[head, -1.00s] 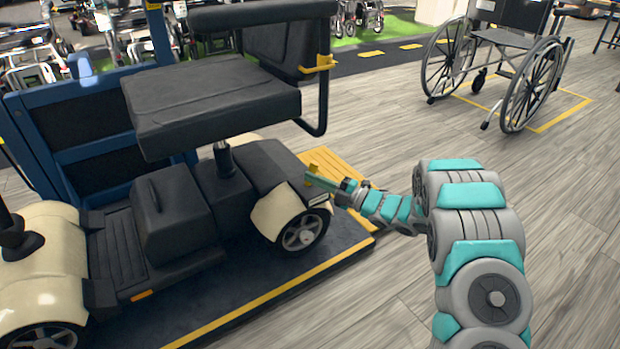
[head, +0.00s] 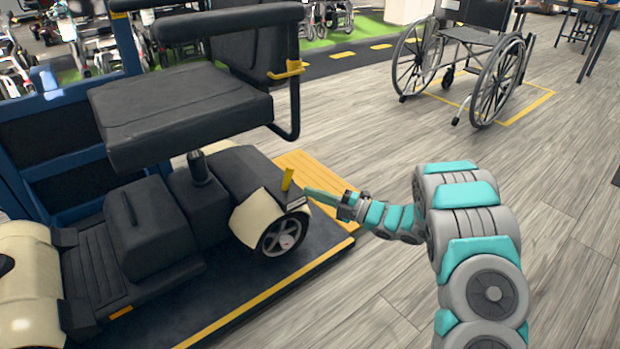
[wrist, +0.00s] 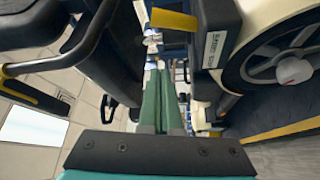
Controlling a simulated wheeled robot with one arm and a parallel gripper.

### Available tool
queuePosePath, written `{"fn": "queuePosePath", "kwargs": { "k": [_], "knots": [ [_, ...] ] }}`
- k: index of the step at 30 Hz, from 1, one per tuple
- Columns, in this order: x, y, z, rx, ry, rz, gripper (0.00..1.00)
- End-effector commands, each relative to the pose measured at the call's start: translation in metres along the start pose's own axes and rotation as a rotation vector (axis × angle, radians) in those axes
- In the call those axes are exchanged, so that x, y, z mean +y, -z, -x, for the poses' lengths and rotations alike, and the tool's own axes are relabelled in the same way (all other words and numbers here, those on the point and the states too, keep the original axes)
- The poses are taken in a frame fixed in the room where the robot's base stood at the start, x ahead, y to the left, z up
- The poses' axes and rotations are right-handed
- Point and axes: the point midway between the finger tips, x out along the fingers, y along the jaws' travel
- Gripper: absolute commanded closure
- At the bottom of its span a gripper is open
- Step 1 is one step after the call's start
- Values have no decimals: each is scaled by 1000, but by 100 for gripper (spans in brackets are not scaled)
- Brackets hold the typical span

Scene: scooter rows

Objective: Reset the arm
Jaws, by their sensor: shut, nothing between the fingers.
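My gripper (head: 308,192) is shut and empty, with its green fingers together. It points left toward the rear of the mobility scooter (head: 150,225), close beside a small yellow lever (head: 288,179) that stands up behind the seat above the rear wheel. In the wrist view the closed fingers (wrist: 161,95) run up the middle, the yellow lever (wrist: 174,19) is just beyond them at the top, and the scooter's wheel (wrist: 285,55) is on the right. A gap shows between fingertips and lever in the head view.
The scooter stands on a dark platform with a yellow edge (head: 270,290). A yellow ramp plate (head: 318,175) lies behind it. A wheelchair (head: 465,60) stands in a yellow floor outline at the upper right.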

Motion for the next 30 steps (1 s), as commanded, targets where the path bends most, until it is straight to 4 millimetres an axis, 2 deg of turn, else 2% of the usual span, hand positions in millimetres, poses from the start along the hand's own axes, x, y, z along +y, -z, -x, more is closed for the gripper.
{"fn": "queuePosePath", "kwargs": {
  "k": [4, 7, 11, 14, 18, 22, 26, 30],
  "knots": [
    [1, -2, 0, -9, 7, 1, 100],
    [5, -13, -1, -62, 44, 7, 100],
    [18, -44, 2, -225, 138, 7, 100],
    [37, -72, 15, -400, 209, -7, 100],
    [68, -100, 44, -656, 268, -52, 100],
    [96, -109, 80, -891, 287, -127, 100],
    [123, -101, 121, -1118, 276, -227, 100],
    [140, -72, 166, -1343, 241, -371, 100]
  ]
}}
